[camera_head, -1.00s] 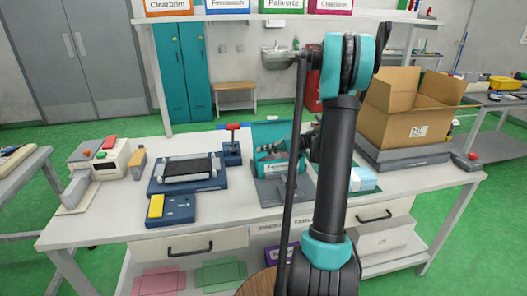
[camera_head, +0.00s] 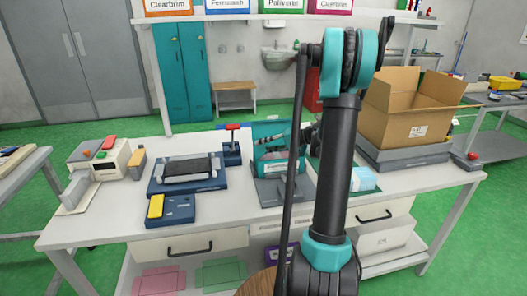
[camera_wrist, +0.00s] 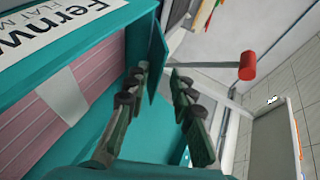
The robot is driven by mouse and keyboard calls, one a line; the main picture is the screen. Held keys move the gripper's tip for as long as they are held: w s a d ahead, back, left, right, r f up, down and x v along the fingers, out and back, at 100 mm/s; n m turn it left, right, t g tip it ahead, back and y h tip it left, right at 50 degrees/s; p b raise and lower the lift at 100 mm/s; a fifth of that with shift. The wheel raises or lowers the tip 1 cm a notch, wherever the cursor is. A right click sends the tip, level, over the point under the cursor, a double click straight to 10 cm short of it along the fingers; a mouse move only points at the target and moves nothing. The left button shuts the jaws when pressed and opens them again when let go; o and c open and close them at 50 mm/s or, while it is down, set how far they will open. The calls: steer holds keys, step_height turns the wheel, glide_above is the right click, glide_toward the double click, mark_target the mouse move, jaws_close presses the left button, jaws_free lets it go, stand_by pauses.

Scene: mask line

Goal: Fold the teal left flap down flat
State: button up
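The teal box (camera_head: 268,147) stands on a grey holder (camera_head: 268,190) at the middle of the table in the head view, partly behind my arm. In the wrist view the teal box (camera_wrist: 75,115) fills the left side, with a pink stack (camera_wrist: 75,90) and a pale band showing in its opening. A teal flap (camera_wrist: 157,75) sticks out from the box near my fingertips; I cannot tell for certain that it is the left one. My gripper (camera_wrist: 161,72) has its fingers apart, with the flap's edge seemingly between them. My arm hides most of the gripper in the head view.
A blue fixture with a dark roller (camera_head: 187,168) and a red-topped lever (camera_head: 232,145) stand left of the box. A large open cardboard box (camera_head: 410,110) stands at the right on a grey base. A pale blue pack (camera_head: 363,179) lies right of my arm.

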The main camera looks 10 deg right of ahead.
mark_target(263, 147)
step_height(263, 147, up, 8)
stand_by(0.4)
